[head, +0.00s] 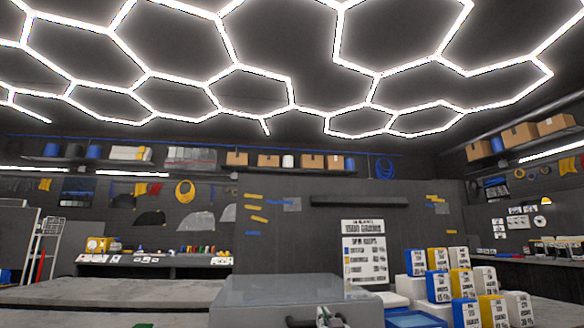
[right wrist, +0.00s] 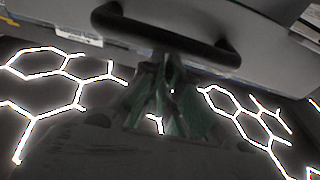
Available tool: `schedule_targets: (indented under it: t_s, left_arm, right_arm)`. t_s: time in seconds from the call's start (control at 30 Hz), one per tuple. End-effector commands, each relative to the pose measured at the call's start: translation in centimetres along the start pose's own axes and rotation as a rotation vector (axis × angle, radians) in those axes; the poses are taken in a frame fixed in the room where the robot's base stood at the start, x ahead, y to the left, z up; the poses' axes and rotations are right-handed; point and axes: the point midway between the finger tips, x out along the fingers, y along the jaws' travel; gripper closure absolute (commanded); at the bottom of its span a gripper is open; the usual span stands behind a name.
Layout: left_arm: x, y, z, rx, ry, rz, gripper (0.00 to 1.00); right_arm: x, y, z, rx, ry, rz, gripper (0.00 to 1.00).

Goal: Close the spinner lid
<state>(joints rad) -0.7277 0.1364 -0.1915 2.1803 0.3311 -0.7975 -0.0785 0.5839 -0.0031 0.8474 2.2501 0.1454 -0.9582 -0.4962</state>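The spinner appears to be the grey box (head: 245,315) at the bottom centre of the head view. Its pale, see-through lid (head: 285,290) shows on top, and its lower part is cut off by the picture edge. In the right wrist view a dark bar handle (right wrist: 165,38) crosses a grey panel at the top. My right gripper (right wrist: 167,62) has its fingers close together, with the tips at the underside of the handle's middle. Whether they touch it is unclear. My right gripper also shows in front of the box in the head view (head: 328,317). My left gripper is out of view.
Blue, yellow and white boxes (head: 460,283) stand in stacks to the right of the spinner, beside a blue tray (head: 410,317). A white sign (head: 364,250) stands behind.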

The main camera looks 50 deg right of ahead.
Motion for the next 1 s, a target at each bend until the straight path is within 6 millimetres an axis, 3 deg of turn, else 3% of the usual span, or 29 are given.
schedule_targets:
  t_s: [0.03,0.37,1.0]
  left_arm:
    - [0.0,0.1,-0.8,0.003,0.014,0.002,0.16]
    - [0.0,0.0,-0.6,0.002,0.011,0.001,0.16]
    - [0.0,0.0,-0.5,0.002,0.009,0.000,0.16]
  right_arm:
    - [0.2,0.0,2.2,-0.004,-0.050,-0.002,1.00]
    - [-1.1,-0.1,1.7,-0.004,-0.038,-0.003,1.00]
    - [-7.3,-0.2,-0.3,-0.002,0.001,0.000,1.00]
